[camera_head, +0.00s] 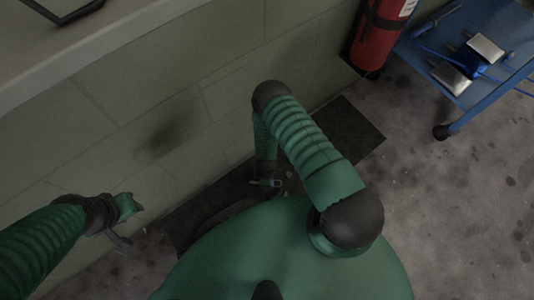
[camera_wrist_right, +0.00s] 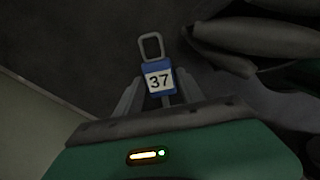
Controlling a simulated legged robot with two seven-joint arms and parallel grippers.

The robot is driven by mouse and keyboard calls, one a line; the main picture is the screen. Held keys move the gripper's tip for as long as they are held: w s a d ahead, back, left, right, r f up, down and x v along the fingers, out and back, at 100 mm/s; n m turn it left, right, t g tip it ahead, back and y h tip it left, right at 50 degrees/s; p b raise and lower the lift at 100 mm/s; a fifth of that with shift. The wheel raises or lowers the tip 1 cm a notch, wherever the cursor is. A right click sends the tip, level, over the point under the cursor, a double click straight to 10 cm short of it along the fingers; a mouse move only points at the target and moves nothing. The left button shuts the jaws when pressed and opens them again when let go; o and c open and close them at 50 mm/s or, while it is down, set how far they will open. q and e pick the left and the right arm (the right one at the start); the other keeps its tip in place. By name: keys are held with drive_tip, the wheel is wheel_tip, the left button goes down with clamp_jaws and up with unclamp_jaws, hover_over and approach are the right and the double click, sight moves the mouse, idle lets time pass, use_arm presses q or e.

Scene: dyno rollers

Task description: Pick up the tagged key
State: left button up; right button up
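The tagged key shows in the right wrist view as a blue tag (camera_wrist_right: 159,79) with a white label reading 37. A grey metal loop (camera_wrist_right: 151,46) sticks out beyond the tag, and a short stem shows on the near side. My right gripper (camera_wrist_right: 159,84) has one finger close along each side of the tag and appears shut on it. In the head view my right gripper (camera_head: 268,182) is low near the wall, with a small pale piece at its tip. My left gripper (camera_head: 129,208) is near the wall at the lower left; its finger opening is unclear.
A red fire extinguisher (camera_head: 378,38) stands by the wall. A blue cart (camera_head: 462,92) carrying metal items and a blue cable is at the upper right. A dark mat (camera_head: 352,133) lies along the wall. The floor (camera_head: 470,215) on the right is clear.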

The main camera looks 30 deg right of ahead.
clamp_jaws()
use_arm(q)
drive_tip(key=shift+r, duration=0.15)
use_arm(e)
drive_tip(key=shift+r, duration=0.15)
